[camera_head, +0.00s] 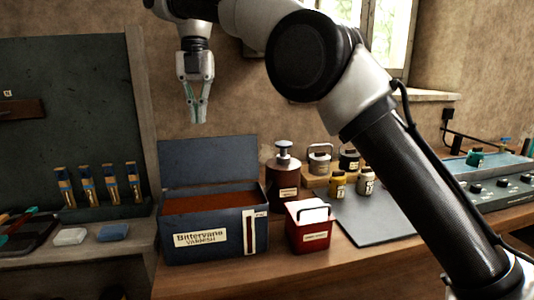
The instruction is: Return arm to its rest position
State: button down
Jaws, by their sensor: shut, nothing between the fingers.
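My gripper (198,103) hangs at the upper left of centre, fingers pointing down. Its two fingertips are close together and hold nothing. It is in the air above the open blue box (217,242) labelled as varnish, apart from everything below. My arm reaches from the lower right up across the picture to the top, bent at a large dark joint. No handwheel press can be made out in this view.
The wooden bench (345,258) carries a brown pump bottle (284,188), a red box (309,228), small jars and a dark mat (384,220). At left, several brushes (87,187) stand by a dark board (70,120). A control panel (495,192) is at right.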

notch_tip(320, 180, down, 8)
jog(key=w+m, duration=0.2)
jog(key=m, duration=1.1)
jog(key=d+m+t+y, duration=0.1)
jog(key=d+m+t, duration=0.1)
jog(key=d+m, duration=1.2)
jog(key=s+d+f+m+t, duration=0.1)
jog(key=s+d+m, duration=0.2)
jog(key=s+d, duration=0.5)
jog(key=s+d+f+m+t, duration=0.1)
jog(key=s+d, duration=0.7)
jog(key=d, duration=0.9)
jog(key=s+d+f+m+t, duration=0.1)
jog(key=s+d+m, duration=0.5)
jog(key=d, duration=0.7)
jog(key=shift+s+d+f+t+h, duration=0.3)
jog(key=shift+s+f+t+h, duration=0.1)
jog(key=shift+s+t, duration=0.55)
